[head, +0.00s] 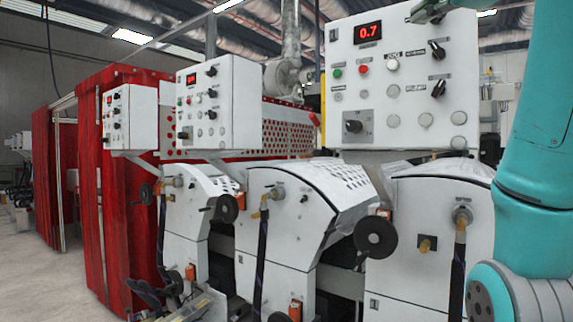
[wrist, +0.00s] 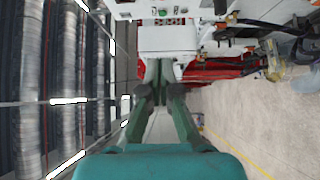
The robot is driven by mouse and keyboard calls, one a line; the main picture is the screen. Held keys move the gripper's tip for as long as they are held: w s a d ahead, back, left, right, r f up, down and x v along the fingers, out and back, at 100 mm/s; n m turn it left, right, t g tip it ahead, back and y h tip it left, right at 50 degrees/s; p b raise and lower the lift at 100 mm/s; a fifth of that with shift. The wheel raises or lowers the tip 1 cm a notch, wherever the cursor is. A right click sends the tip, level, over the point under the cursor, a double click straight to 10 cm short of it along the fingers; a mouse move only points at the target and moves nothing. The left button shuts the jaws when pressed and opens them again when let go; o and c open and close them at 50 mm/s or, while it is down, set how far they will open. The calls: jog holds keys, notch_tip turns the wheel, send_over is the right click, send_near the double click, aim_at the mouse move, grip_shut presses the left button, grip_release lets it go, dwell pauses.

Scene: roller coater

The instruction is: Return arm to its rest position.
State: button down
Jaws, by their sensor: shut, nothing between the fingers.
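My arm (head: 543,130) is teal and stands upright along the right edge of the head view, its upper part cut off by the frame. My gripper (wrist: 160,68) shows in the wrist view with its two dark green fingers closed together and nothing held. A grey-green piece at the top of the head view, in front of the nearest control panel's upper edge, looks like part of my gripper (head: 429,11). Whether it touches the panel cannot be told.
The nearest white control panel (head: 352,75) has a red 0.7 display, knobs and buttons. Two more panels (head: 218,105) (head: 130,117) stand farther left above white coater units (head: 290,230). Red curtains (head: 118,190) hang at left. Open floor (head: 22,270) lies at far left.

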jog(key=w+d+f+m, duration=0.15)
jog(key=w+f, duration=0.35)
jog(key=f, duration=0.6)
jog(key=w+f+m, duration=0.2)
jog(key=w+f, duration=0.3)
jog(key=f, duration=0.5)
jog(key=w+f+m, duration=0.2)
jog(key=w+f, duration=0.3)
jog(key=f, duration=0.6)
jog(key=s+a+f+m+g+h, duration=0.1)
jog(key=s+f+m, duration=0.15)
jog(key=f, duration=1.35)
jog(key=s+f+m+h, duration=0.1)
jog(key=s+f+m, duration=0.15)
jog(key=f, duration=1.35)
jog(key=s+a+f+m+g, duration=0.15)
jog(key=s+f+m, duration=0.45)
jog(key=s+f, duration=1.85)
jog(key=s+a+r+m, duration=0.1)
jog(key=s, duration=1.4)
jog(key=s+r+m, duration=0.1)
jog(key=s+m, duration=0.1)
jog(key=s, duration=1.3)
jog(key=shift+s+a+r+h, duration=0.35)
jog(key=shift+a+h, duration=0.05)
